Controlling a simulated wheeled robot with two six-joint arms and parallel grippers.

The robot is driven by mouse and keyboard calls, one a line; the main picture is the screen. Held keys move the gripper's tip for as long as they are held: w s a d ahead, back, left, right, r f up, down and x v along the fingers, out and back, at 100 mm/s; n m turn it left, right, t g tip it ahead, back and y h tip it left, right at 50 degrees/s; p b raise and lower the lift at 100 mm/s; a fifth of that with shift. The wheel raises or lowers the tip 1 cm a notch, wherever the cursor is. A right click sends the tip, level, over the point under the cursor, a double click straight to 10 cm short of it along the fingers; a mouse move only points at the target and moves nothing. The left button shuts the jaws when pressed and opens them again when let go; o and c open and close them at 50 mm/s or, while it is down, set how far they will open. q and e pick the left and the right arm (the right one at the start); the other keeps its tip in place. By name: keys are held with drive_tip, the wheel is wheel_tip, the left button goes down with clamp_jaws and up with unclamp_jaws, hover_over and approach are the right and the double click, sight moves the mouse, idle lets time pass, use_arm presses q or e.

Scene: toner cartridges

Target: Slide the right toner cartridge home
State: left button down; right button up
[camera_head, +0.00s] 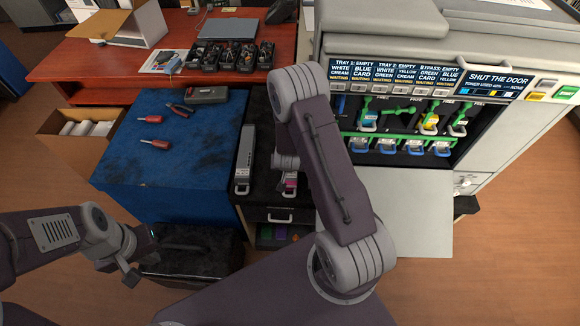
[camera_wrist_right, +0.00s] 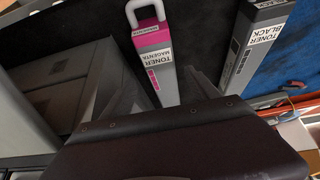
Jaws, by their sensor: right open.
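The toner magenta cartridge (camera_wrist_right: 153,62), a long box with a magenta end and a white loop handle, lies on a dark surface. In the head view only its end (camera_head: 290,183) shows beside my right arm. My right gripper (camera_wrist_right: 158,88) is open, with the cartridge between and beyond its fingers; contact cannot be told. The toner black cartridge (camera_wrist_right: 257,43) lies to the right in the wrist view, and at the left of the dark cabinet in the head view (camera_head: 244,160). The printer's toner bay (camera_head: 410,130) is open, with blue and yellow cartridge ends showing. My left gripper (camera_head: 132,271) is low left.
The printer's lowered door (camera_head: 415,215) is flat and clear. A blue-covered table (camera_head: 185,185) holds red screwdrivers (camera_head: 152,143) and pliers (camera_head: 180,110). A red-brown desk (camera_head: 110,65) with a row of black items stands behind. My right arm hides part of the cabinet and printer.

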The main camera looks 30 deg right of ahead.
drive_tip(key=b+x, duration=0.3)
drive_tip(key=x, duration=0.4)
drive_tip(key=shift+f+b, duration=0.3)
drive_tip(key=shift+b, duration=0.1)
drive_tip(key=shift+w+d+f, duration=0.15)
drive_tip(key=shift+w+f, duration=0.15)
drive_tip(key=shift+f, duration=0.1)
clamp_jaws()
drive_tip(key=shift+r, duration=0.15)
idle(0.7)
wheel_tip(320, 180, up, 7)
drive_tip(key=p, duration=0.6)
drive_tip(key=shift+p, duration=0.35)
